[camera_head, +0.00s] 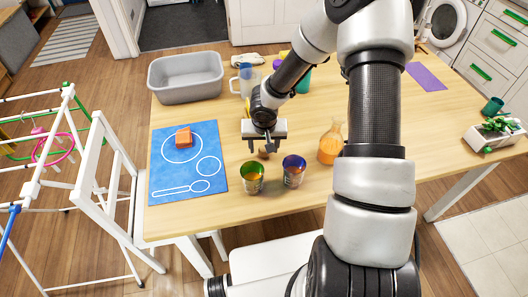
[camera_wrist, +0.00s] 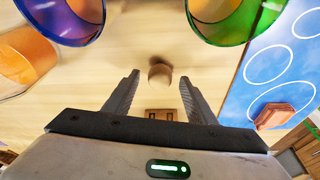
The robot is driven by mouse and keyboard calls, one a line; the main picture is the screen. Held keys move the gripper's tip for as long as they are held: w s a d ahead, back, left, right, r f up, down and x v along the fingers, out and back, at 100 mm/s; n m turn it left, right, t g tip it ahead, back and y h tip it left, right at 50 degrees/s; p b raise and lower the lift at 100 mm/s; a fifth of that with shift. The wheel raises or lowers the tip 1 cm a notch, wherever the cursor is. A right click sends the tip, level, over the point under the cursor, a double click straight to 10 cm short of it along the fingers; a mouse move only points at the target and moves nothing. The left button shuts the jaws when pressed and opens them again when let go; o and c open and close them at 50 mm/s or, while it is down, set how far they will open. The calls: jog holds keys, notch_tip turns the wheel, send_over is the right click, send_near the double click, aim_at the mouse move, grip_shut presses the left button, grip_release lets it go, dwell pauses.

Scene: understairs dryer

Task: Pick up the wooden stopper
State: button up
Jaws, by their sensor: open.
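The wooden stopper (camera_head: 263,154) is a small brown piece on the table, just below my gripper in the head view. In the wrist view the stopper (camera_wrist: 160,74) appears as a round brown knob between and slightly beyond my fingertips. My gripper (camera_wrist: 157,84) is open and empty, pointing down over the table; in the head view it is at the table's middle (camera_head: 264,142). The fingers stand on either side of the stopper, with clear gaps. I cannot tell the exact height above it.
A green-rimmed cup (camera_head: 252,178) and a blue-rimmed cup (camera_head: 293,172) stand close in front of the stopper. An orange flask (camera_head: 331,146) is to the right. A blue mat (camera_head: 161,165) with an orange block (camera_head: 184,139) lies left. A grey tub (camera_head: 185,76) and jug (camera_head: 246,82) stand behind.

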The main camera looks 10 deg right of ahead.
jog(key=shift+x, duration=0.8)
jog(key=shift+c, duration=0.4)
jog(key=c, duration=1)
notch_tip(320, 180, up, 11)
jog(key=p, duration=0.2)
jog(key=s+r, duration=0.2)
jog(key=s+r+n, duration=0.1)
jog(key=s, duration=0.2)
jog(key=s+r+n, duration=0.1)
jog(key=s+r, duration=0.1)
jog(key=s, duration=0.1)
jog(key=shift+r+y, duration=0.3)
jog(key=shift+r, duration=0.05)
